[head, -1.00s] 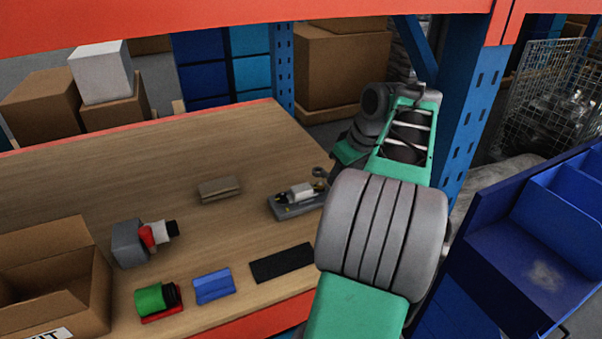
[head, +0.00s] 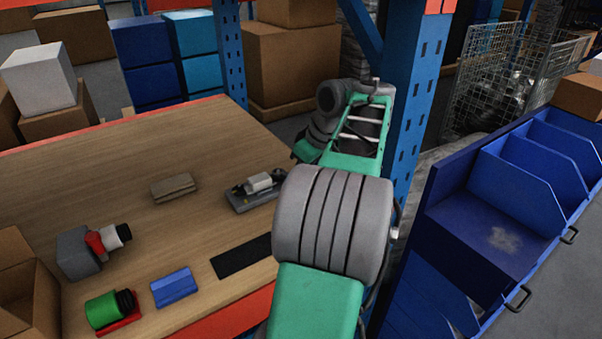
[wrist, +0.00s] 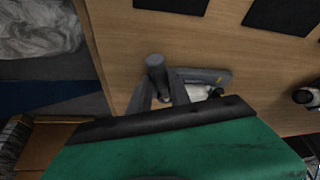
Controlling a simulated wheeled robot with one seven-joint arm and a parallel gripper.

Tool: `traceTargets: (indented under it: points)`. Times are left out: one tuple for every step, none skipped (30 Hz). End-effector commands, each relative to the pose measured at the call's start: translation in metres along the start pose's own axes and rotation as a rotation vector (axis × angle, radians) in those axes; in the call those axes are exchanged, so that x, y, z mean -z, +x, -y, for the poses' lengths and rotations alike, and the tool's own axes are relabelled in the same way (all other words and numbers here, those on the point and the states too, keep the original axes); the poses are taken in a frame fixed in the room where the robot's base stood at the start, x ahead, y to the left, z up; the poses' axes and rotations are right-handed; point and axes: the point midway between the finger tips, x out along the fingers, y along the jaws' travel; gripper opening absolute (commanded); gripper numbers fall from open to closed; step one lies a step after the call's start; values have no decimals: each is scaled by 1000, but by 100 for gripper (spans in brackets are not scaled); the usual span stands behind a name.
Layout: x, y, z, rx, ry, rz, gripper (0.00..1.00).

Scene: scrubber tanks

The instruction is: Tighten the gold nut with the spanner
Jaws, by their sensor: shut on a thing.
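The fixture, a grey base (head: 240,204) carrying a white cylinder (head: 259,183) with dark end fittings, lies on the bench just left of my arm. It also shows in the wrist view as a grey base (wrist: 212,75) with the white part (wrist: 197,93) partly behind my gripper's dark edge. My gripper (wrist: 162,97) is shut on a grey rod-like piece (wrist: 156,66), which looks like part of the spanner. In the head view my arm hides the gripper and spanner. I cannot make out the gold nut clearly, nor whether the spanner touches it.
On the bench are a brown block (head: 174,187), a black mat (head: 241,256), a blue block (head: 174,287), a green-and-black part (head: 112,309) and a grey block with a red-and-white piece (head: 92,248). A blue rack post (head: 411,110) and blue bins (head: 495,220) stand right of my arm.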

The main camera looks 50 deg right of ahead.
Motion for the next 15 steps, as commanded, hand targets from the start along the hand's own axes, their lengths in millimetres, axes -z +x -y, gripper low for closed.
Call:
traceTargets:
  points:
    - [-2, 4, 0, -1, 0, 0, 0]
    - [-1, 3, 1, -7, 8, -1, 0]
    - [-1, 3, 2, -12, 19, -1, 0]
    - [-1, 3, 2, -15, 28, -1, 0]
    - [-1, 3, 3, -18, 35, -1, 0]
    - [-1, 3, 4, -22, 45, -1, 0]
    - [-1, 3, 4, -26, 52, -1, 0]
    - [-1, 3, 5, -29, 60, -1, 0]
    - [-1, 3, 6, -33, 70, -1, 0]
    - [-1, 4, 7, -36, 78, -1, 0]
    - [-1, 4, 7, -39, 86, 0, 0]
    - [-1, 4, 8, -44, 97, 0, 0]
    - [-1, 4, 9, -47, 104, 0, 0]
    - [-1, 4, 9, -51, 112, 0, 0]
    - [-1, 4, 10, -55, 123, 0, 0]
